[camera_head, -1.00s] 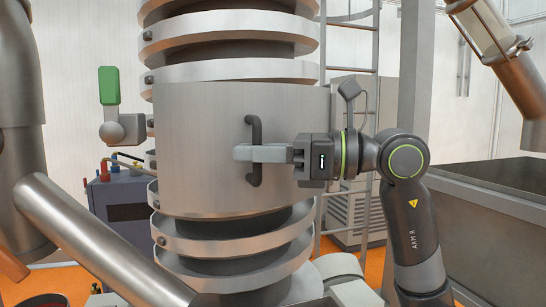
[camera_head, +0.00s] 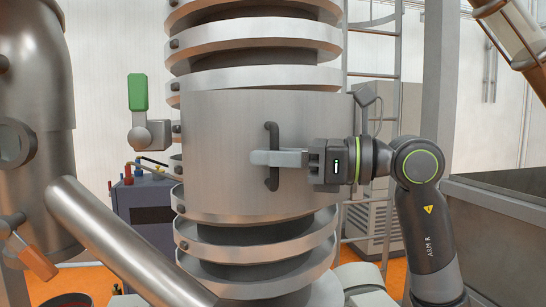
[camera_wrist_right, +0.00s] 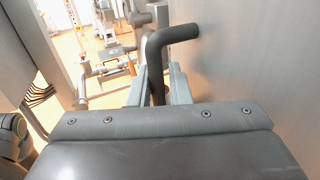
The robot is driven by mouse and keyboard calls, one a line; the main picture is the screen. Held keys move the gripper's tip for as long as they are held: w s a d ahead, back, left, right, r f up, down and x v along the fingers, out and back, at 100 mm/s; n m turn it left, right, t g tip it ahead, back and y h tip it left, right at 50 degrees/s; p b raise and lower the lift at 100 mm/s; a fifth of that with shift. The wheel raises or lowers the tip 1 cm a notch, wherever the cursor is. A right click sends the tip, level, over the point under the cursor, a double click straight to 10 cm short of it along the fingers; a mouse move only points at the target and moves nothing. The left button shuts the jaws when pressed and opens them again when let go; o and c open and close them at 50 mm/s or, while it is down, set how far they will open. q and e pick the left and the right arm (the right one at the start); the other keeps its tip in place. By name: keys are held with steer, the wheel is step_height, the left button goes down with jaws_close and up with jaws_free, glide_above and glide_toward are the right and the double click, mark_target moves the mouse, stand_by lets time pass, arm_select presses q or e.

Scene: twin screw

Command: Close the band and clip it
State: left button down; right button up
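The band is a wide brushed-metal shell (camera_head: 220,140) around the front of the ringed column, with a dark upright bar handle (camera_head: 272,177). My right gripper (camera_head: 268,158) reaches in from the right with its fingers at this handle. In the right wrist view, the handle (camera_wrist_right: 155,70) stands between the two fingers (camera_wrist_right: 157,92), which look closed against it. A green-handled lever (camera_head: 138,92) on a grey mount, likely the clip, stands upright beside the band's left edge. My left gripper is not in view.
Stacked metal rings (camera_head: 257,57) show above and below the band. A steel pipe (camera_head: 120,235) slants across the lower left. A dark cabinet (camera_head: 143,203) stands behind it. A ladder (camera_head: 396,120) and a large bin (camera_head: 500,205) are at the right.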

steer(key=shift+s+d+f, duration=0.1)
steer(key=shift+d, duration=0.3)
steer(key=b+v, duration=0.4)
steer(key=v, duration=1.2)
steer(key=shift+d, duration=0.25)
steer(key=shift+s, duration=0.15)
